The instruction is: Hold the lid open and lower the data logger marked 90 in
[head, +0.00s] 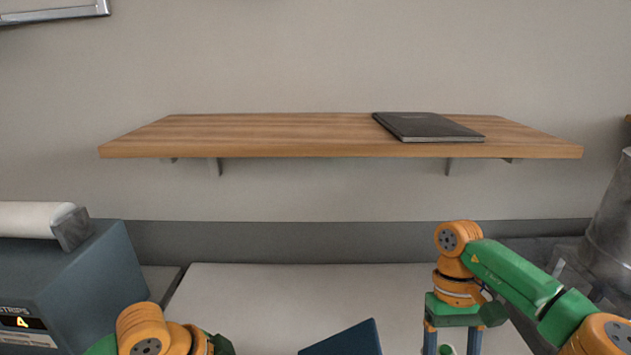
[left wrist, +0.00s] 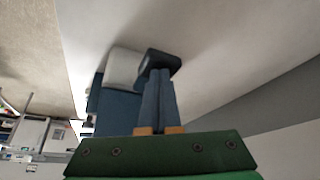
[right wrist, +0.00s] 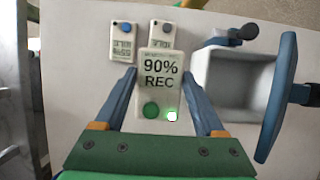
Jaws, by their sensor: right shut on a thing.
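The data logger marked 90% REC (right wrist: 160,75), pale with a green button and a lit green light, is between the fingers of my right gripper (right wrist: 163,98), which is shut on it. The gripper points down in the head view (head: 452,346). To its right in the right wrist view is a pale open box (right wrist: 238,80). Its blue lid (right wrist: 280,95) stands raised; a blue panel at the head view's bottom edge (head: 345,340) looks like it. My left gripper (left wrist: 158,75) has its fingers together, a dark block at their tips; whether they grip it is unclear.
Two other loggers (right wrist: 122,42) (right wrist: 163,33) lie on the pale table (head: 270,285) beyond the held one. A blue machine with a white roll (head: 75,270) stands at left. A wooden shelf (head: 290,135) with a dark notebook (head: 425,127) hangs above.

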